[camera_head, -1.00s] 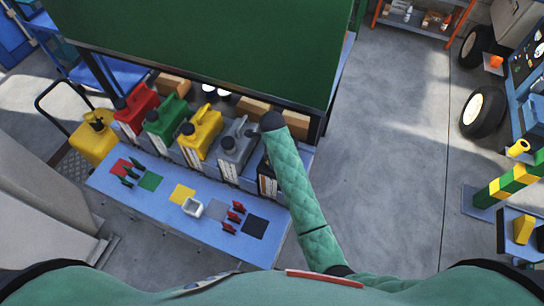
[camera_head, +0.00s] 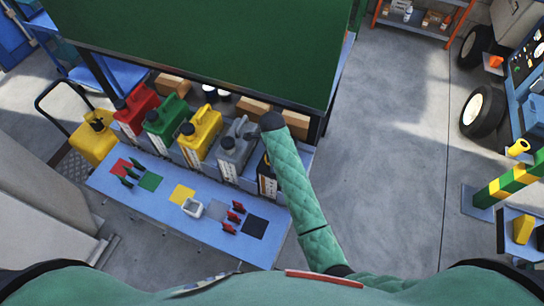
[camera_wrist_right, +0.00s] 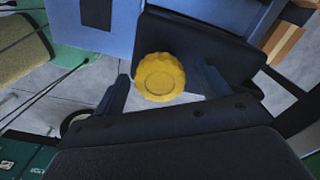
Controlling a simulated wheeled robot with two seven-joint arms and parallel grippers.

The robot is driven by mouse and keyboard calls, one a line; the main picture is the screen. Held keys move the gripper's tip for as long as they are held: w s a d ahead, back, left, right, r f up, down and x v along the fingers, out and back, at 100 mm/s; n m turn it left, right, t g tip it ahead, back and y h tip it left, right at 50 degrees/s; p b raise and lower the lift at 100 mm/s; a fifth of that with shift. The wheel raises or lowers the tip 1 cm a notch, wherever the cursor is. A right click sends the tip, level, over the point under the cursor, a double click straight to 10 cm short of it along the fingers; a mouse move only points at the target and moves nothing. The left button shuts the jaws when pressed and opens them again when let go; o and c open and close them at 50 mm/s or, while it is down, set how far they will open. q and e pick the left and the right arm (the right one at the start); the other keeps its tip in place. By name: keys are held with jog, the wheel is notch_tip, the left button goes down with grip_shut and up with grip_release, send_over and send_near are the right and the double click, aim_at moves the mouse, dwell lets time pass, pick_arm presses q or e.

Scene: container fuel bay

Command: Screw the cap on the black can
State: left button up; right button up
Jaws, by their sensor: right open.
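The black can (camera_head: 266,180) stands at the right end of a row of cans, mostly hidden behind my right arm in the head view. In the right wrist view its dark body (camera_wrist_right: 190,38) lies just beyond the fingers. A yellow ribbed cap (camera_wrist_right: 161,77) shows at the can, seen from above. I cannot tell how tightly it sits. My right gripper (camera_wrist_right: 165,88) is open, one finger on each side of the cap, with visible gaps. In the head view this gripper is hidden by the arm. My left gripper is not in view.
Red (camera_head: 136,108), green (camera_head: 166,118), yellow (camera_head: 201,132) and grey (camera_head: 236,148) cans stand left of the black one. A green panel (camera_head: 200,45) overhangs behind.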

jog(key=n, duration=0.4)
jog(key=shift+n, duration=0.3)
jog(key=n, duration=0.3)
jog(key=shift+n, duration=0.3)
jog(key=n, duration=0.4)
jog(key=shift+d+n, duration=0.1)
jog(key=shift+n, duration=0.2)
jog(key=n, duration=0.3)
jog(key=shift+n, duration=0.3)
jog(key=n, duration=1.3)
